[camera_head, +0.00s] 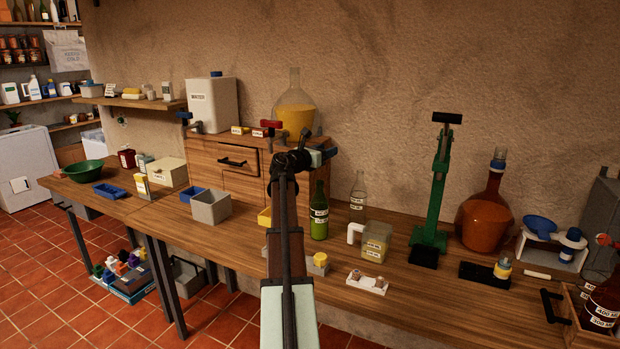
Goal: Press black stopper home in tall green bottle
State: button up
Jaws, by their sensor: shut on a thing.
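The tall green bottle (319,212) stands upright on the wooden bench near the middle of the head view, with white labels on its side. My arm rises from the bottom of the picture, just left of the bottle. My gripper (325,155) is above the bottle's neck, seen from behind and very small. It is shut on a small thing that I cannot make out. I cannot pick out the black stopper, nor tell whether the gripper touches the bottle's mouth.
A clear bottle (358,197) and a squat yellowish jar (376,242) stand right of the green bottle. A green press (433,195) and a large amber flask (486,212) stand further right. Wooden drawers (228,160) are behind left. My arm hides part of the bench.

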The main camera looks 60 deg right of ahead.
jog(key=d, duration=0.1)
jog(key=w+d, duration=0.1)
jog(key=shift+w+d, duration=0.3)
jog(key=shift+d, duration=0.05)
jog(key=shift+f, duration=0.15)
jog(key=shift+f, duration=2.75)
jog(key=shift+f, duration=1.8)
dwell(0.7)
jog(key=o, duration=1)
